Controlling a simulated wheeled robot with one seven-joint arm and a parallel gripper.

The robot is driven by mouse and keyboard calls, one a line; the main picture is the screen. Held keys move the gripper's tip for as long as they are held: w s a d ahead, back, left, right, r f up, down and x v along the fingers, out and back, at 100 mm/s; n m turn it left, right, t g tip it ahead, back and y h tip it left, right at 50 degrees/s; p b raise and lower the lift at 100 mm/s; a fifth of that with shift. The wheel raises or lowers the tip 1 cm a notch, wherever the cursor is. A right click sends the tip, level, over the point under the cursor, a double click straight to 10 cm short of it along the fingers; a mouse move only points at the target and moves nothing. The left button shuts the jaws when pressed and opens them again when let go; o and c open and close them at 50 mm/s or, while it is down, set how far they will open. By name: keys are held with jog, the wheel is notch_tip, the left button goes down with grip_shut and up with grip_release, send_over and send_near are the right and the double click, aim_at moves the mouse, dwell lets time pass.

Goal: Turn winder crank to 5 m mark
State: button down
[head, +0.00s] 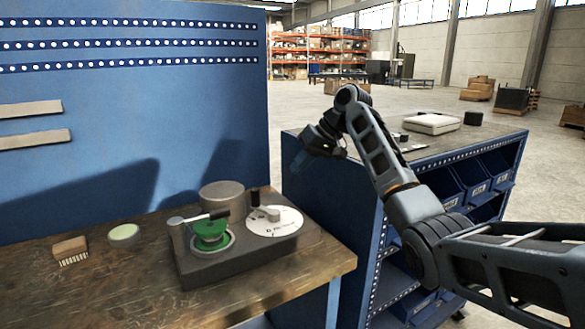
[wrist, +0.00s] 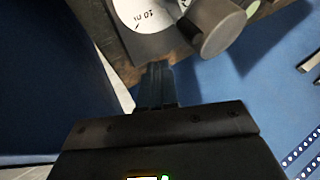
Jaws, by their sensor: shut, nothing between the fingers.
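The winder (head: 235,262) is a dark grey box on the wooden bench. It carries a green spool (head: 211,238) with a grey arm and black grip (head: 204,217) across it. On its right is a white dial (head: 285,222) with a grey lever and an upright black knob (head: 255,196). I cannot tell which lever is the crank. The dial also shows in the wrist view (wrist: 143,12), with a "10 m" mark. My gripper (head: 299,163) is shut and empty, raised to the right of and apart from the winder. Its closed fingers (wrist: 156,84) show in the wrist view.
A grey cylinder (head: 222,195) stands behind the spool. A brush (head: 70,250) and a round green-topped disc (head: 124,234) lie left on the bench (head: 130,290). A blue panel (head: 130,130) rises behind. A blue bin cabinet (head: 335,210) stands right.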

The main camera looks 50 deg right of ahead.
jog(key=x, duration=0.7)
jog(key=a, duration=0.1)
jog(key=w+a, duration=0.1)
jog(key=shift+w+a+f+p, duration=0.2)
jog(key=shift+a+p, duration=0.2)
jog(key=shift+w+a, duration=0.25)
jog(key=shift+a, duration=0.25)
jog(key=shift+w+a+r+p, duration=0.2)
jog(key=shift+a+p, duration=0.25)
jog(key=shift+p, duration=0.75)
jog(key=shift+a+p, duration=0.3)
jog(key=shift+p, duration=0.4)
jog(key=shift+a+f, duration=0.1)
jog(key=shift+f, duration=0.1)
